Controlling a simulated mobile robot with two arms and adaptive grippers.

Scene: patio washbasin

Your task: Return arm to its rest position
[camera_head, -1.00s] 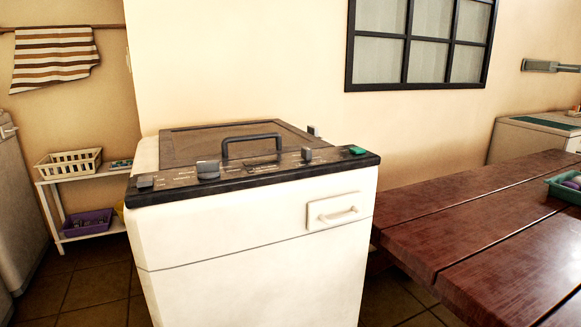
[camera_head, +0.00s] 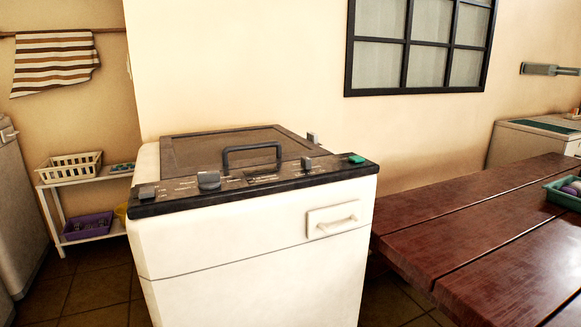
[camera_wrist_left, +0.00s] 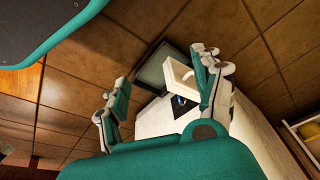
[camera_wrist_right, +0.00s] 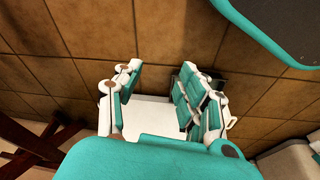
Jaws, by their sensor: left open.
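Neither of my grippers shows in the head view. In the left wrist view my left gripper (camera_wrist_left: 160,88) is open, its two fingers wide apart. Between and behind them are a pale box-like part and a small blue and yellow spot that I cannot identify. In the right wrist view my right gripper (camera_wrist_right: 158,88) is open, with a clear gap between its fingers and a plain white surface (camera_wrist_right: 150,112) behind. I see nothing held in either gripper.
A white top-lid washer (camera_head: 255,250) with a dark panel and front handle stands centrally ahead. A red-brown wooden table (camera_head: 470,215) is at right, bearing a green tray (camera_head: 563,197). A white shelf (camera_head: 88,177) with baskets is at left. Tiled floor shows between.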

